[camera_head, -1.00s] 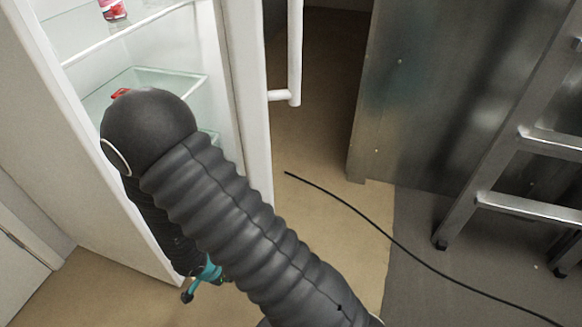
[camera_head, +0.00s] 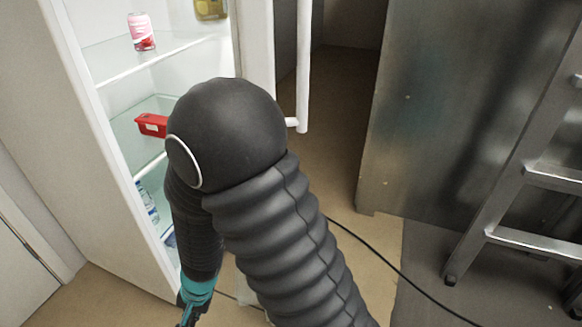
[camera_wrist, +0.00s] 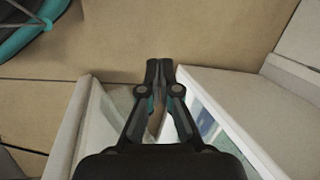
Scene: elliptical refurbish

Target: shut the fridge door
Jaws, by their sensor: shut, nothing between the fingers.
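The white fridge (camera_head: 110,175) stands open at the left of the head view, its shelves showing. Its door (camera_head: 259,35) stands swung out to the right of the opening, with a long white upright handle (camera_head: 303,65) on its outer side. My arm hides the door's lower part. My gripper (camera_head: 187,318) hangs low in front of the fridge at the bottom edge of the head view. In the wrist view my gripper (camera_wrist: 160,66) is shut and empty, between a white edge (camera_wrist: 72,130) on the left and a white panel (camera_wrist: 240,105) on the right.
A pink can (camera_head: 141,32) and a red container (camera_head: 151,125) sit on fridge shelves. A metal panel (camera_head: 440,110) and a ladder (camera_head: 510,180) stand at the right. A black cable (camera_head: 390,260) crosses the floor. Bare floor (camera_head: 345,165) shows right of the door.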

